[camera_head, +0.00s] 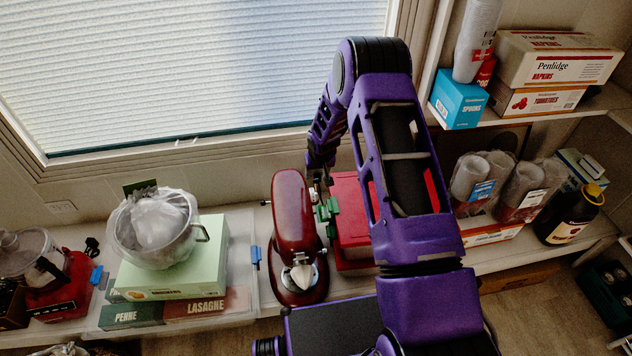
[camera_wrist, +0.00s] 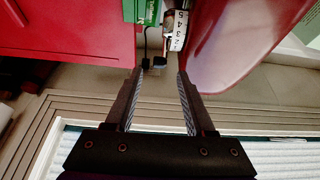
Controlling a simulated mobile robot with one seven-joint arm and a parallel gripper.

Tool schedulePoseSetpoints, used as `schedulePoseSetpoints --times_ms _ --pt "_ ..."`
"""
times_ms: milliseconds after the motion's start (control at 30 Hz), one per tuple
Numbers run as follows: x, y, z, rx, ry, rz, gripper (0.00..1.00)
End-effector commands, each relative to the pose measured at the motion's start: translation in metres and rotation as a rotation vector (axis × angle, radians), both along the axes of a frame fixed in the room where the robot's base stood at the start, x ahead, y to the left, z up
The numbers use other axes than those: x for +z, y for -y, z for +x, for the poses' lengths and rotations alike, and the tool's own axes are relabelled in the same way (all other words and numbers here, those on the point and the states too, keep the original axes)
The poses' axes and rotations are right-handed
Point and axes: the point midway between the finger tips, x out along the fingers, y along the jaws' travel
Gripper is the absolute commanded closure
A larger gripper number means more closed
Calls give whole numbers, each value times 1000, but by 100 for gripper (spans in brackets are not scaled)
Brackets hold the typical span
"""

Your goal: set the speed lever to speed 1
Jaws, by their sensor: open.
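The red stand mixer (camera_head: 293,240) stands on the low shelf. In the wrist view its glossy red body (camera_wrist: 232,45) fills the upper right. A white number strip (camera_wrist: 177,30) with dark digits, 5, 4, 3 and 2 among them, shows along its side. A metal stem with a small black knob, seemingly the speed lever (camera_wrist: 160,62), lies beside the strip; I cannot tell its setting. My gripper (camera_wrist: 158,78) is open and empty, its fingertips just short of the knob, which lies between their lines. In the head view my gripper (camera_head: 318,186) is small and partly hidden beside the mixer.
A red box (camera_head: 350,225) stands close right of the mixer, leaving a narrow gap; it also fills the upper left of the wrist view (camera_wrist: 70,35). A green item (camera_head: 328,208) sits between them. Left are a pot (camera_head: 155,228) on boxes; the window is behind.

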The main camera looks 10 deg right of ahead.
Motion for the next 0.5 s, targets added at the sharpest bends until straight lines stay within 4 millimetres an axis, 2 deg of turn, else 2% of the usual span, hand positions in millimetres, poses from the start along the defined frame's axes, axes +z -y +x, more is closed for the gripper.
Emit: schedulePoseSetpoints --times_ms 33,200,500 --pt "-13 0 4 0 -2 0 45" --pt "-39 0 15 -1 -1 0 45" --pt "-55 1 23 -1 0 -1 45"
